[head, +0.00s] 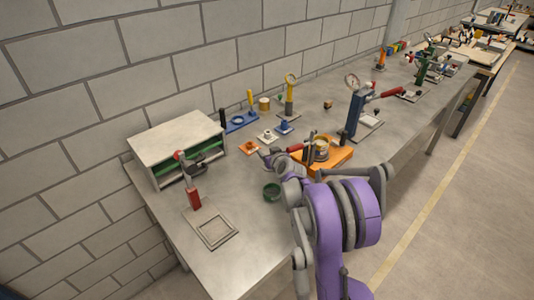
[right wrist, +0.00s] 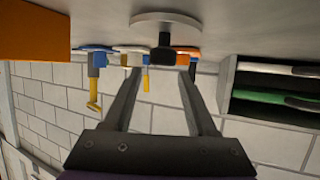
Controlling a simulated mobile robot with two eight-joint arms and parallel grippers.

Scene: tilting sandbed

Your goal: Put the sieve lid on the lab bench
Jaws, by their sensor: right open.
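A pale round disc with a black knob, which I take for the sieve lid (right wrist: 180,17), appears to lie flat on the lab bench (head: 345,190) in the right wrist view. In the head view I cannot make the lid out clearly; it is at or behind my right gripper (head: 267,155). In the right wrist view my right gripper (right wrist: 160,65) is open, its two fingers apart, with the knob beyond and between the tips. Contact with the knob cannot be told. A brass-coloured sieve (head: 321,148) stands on an orange base (head: 338,157). My left gripper does not show.
Small orange (head: 249,148), white (head: 267,137) and blue (head: 284,127) pieces stand behind the gripper. A grey shelf box (head: 175,135) is at the left; a blue gauge stand (head: 355,115) is at the right.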

